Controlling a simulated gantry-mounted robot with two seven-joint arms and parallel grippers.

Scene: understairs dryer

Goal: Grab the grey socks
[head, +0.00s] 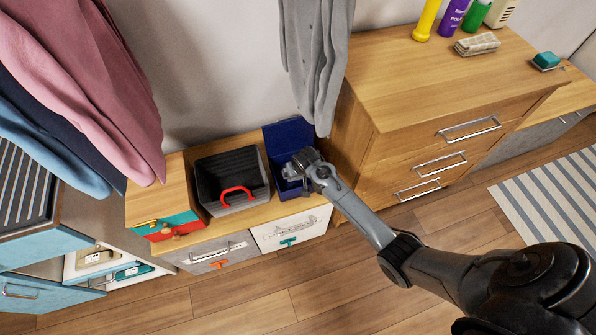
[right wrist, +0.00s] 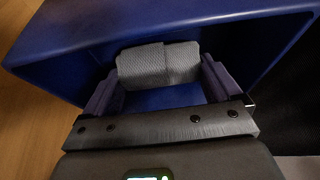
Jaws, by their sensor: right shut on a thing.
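The grey socks (right wrist: 158,62), a folded, ribbed bundle, are inside a blue box (right wrist: 75,42) in the right wrist view. My right gripper (right wrist: 158,78) reaches into the box and is shut on the socks, one finger at each end of the bundle. In the head view the blue box (head: 289,134) stands open on the low wooden bench, and my right gripper (head: 295,167) is down in its opening. The socks cannot be made out in the head view. My left gripper is not in view.
A dark grey bin (head: 232,170) with a red handle stands left of the blue box. A wooden dresser (head: 420,95) rises close on the right. A grey garment (head: 316,60) hangs just above the box. Pink and blue cloths (head: 85,80) hang at the left.

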